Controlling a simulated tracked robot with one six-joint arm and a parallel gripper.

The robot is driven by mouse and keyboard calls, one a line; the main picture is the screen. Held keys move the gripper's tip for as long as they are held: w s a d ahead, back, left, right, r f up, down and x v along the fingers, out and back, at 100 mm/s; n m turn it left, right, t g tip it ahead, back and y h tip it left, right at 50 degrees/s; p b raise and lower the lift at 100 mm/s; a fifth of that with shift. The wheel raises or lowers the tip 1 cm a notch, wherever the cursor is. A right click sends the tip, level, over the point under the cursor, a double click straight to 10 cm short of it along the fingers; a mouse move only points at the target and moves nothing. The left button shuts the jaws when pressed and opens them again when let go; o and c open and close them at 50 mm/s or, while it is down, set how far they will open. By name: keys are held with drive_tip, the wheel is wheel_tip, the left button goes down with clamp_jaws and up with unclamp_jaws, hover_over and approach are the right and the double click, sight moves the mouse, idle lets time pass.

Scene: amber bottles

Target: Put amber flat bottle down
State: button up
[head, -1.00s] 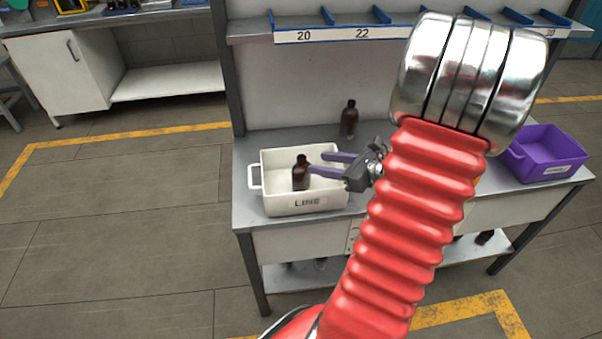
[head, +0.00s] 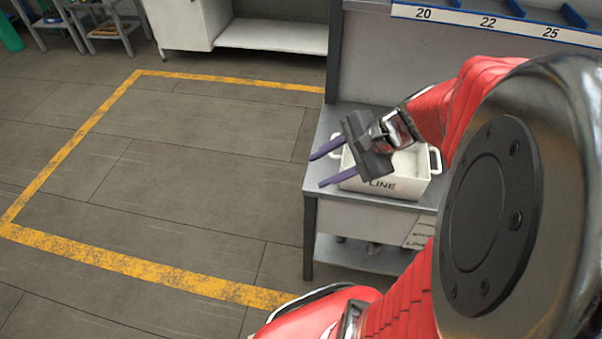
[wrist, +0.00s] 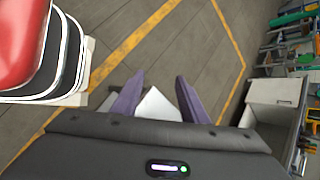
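My gripper (head: 317,171) is open, its two purple fingers apart with nothing between them in the head view. No amber flat bottle can be seen now. The visible right part of the bin's inside looks empty; its left part is hidden behind my gripper.
The bin stands on a grey workbench (head: 317,178) with a numbered shelf rail (head: 487,22) above. My arm covers the bench's right side. Open floor with yellow lines (head: 140,265) lies to the left. A white cabinet (head: 183,22) stands at the back.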

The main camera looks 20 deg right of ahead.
drive_tip(key=s+a+r+n+h, duration=0.5)
drive_tip(key=s+a+r+n, duration=0.2)
drive_tip(key=n, duration=0.9)
drive_tip(key=shift+a+r+n+h, duration=0.3)
drive_tip(key=shift+a+n+h, duration=0.1)
drive_tip(key=shift+a, duration=0.25)
drive_tip(key=shift+s, duration=0.15)
